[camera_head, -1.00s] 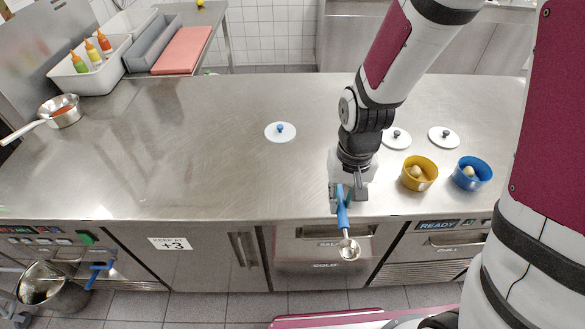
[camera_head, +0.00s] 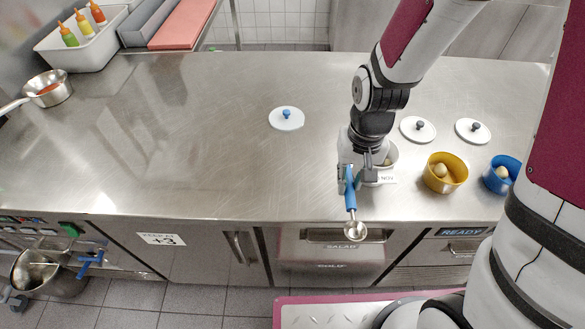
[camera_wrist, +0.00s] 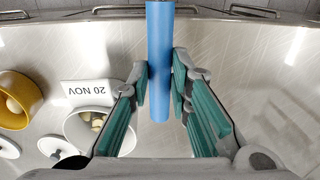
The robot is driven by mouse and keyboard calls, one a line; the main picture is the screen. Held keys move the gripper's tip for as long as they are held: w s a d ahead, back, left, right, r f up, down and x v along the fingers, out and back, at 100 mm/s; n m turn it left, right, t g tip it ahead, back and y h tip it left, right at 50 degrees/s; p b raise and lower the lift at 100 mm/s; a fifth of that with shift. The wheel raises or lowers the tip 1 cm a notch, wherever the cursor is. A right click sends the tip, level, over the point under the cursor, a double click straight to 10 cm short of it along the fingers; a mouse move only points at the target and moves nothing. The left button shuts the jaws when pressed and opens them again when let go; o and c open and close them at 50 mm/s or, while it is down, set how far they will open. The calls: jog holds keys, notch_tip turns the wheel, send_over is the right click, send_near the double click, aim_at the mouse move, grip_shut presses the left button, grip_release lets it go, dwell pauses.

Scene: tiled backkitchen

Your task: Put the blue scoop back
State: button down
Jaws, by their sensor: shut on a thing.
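The blue scoop (camera_head: 350,196) has a blue handle and a round metal bowl. My gripper (camera_head: 355,172) is shut on its handle and holds it near the counter's front edge, with the metal bowl hanging low past the edge. In the wrist view my gripper (camera_wrist: 160,82) has its pads on both sides of the blue handle (camera_wrist: 159,45); the metal bowl is out of that view. A white tub (camera_wrist: 92,128) labelled "20 NOV" stands beside my gripper, its contents pale and round; it is partly hidden behind my gripper in the head view (camera_head: 388,160).
A yellow tub (camera_head: 446,172) and a blue tub (camera_head: 500,175), each with a pale item inside, stand at the right. Lids lie on the counter, one blue-knobbed (camera_head: 286,118). A pot (camera_head: 48,272) is low at the left. The counter's left-middle is clear.

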jog(key=w+f+b, duration=0.3)
jog(key=f, duration=0.1)
jog(key=shift+w, duration=0.4)
jog(key=p, duration=0.1)
send_over(292, 164)
jog(key=shift+s+d+f, duration=0.15)
jog(key=shift+d+f, duration=0.05)
jog(key=shift+f, duration=0.55)
jog(key=shift+a+f, duration=0.1)
jog(key=shift+f+p, duration=0.45)
jog(key=shift+f, duration=1.25)
jog(key=c, duration=1.5)
grip_release()
notch_tip(292, 164, up, 12)
jog(key=shift+r+b, duration=0.1)
jog(key=shift+b, duration=0.65)
